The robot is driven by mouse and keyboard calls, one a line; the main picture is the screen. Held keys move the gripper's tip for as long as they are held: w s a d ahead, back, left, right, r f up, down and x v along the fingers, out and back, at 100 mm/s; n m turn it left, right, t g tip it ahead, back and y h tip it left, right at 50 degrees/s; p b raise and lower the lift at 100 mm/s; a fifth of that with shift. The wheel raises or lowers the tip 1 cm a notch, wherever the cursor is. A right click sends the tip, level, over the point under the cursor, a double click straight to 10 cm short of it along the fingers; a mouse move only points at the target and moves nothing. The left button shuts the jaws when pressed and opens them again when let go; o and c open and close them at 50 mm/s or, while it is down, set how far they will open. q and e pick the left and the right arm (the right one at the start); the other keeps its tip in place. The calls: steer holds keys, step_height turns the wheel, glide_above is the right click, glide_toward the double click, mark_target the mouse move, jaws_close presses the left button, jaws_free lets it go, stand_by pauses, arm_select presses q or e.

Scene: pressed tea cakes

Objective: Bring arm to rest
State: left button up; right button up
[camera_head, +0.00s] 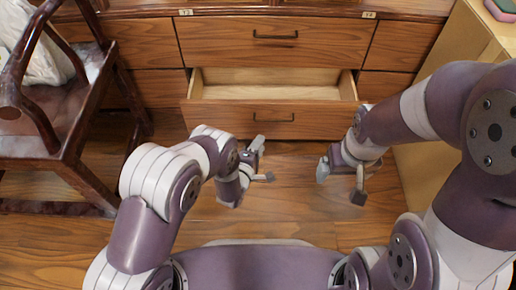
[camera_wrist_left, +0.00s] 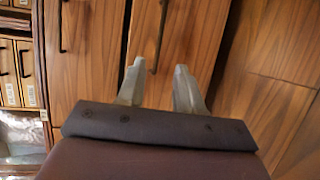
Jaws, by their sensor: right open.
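My left gripper (camera_head: 264,160) is in front of the cabinet, low over the wooden floor. In the left wrist view its two fingers (camera_wrist_left: 158,88) stand apart with nothing between them, and a drawer front with a handle shows beyond them. My right gripper (camera_head: 340,186) is open to the right of the left one, with its fingers apart and empty. The two grippers do not touch each other. No tea cake is visible in either view.
A wooden cabinet (camera_head: 275,42) stands ahead. Its lower middle drawer (camera_head: 268,120) is pulled out, and the visible interior looks empty. A dark wooden chair (camera_head: 58,150) with a white bag (camera_head: 38,60) is at left. A pale wooden unit (camera_head: 425,165) stands at right. Floor (camera_head: 275,205) between the arms is clear.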

stand_by(0.4)
arm_select(q)
steer(key=s+a+f+m+g+y, duration=0.2)
steer(key=s+a+f+m+g, duration=0.1)
steer(key=s+f+m+g, duration=0.4)
steer(key=s+a+r+m+g+y+p, duration=0.3)
steer(key=s+a+r+m+g+p, duration=0.25)
steer(key=r, duration=0.65)
steer(key=s+a+r+m+g+y+p, duration=0.15)
steer(key=s+a+r, duration=0.35)
steer(key=r, duration=0.6)
steer(key=s+a+r+m+g+p, duration=0.25)
steer(key=s+r, duration=0.25)
steer(key=r, duration=0.5)
step_height(320, 180, up, 47)
steer(key=a+n+t+p, duration=0.2)
steer(key=t+p, duration=0.1)
steer(key=p, duration=3.7)
steer(key=shift+w+a, duration=0.25)
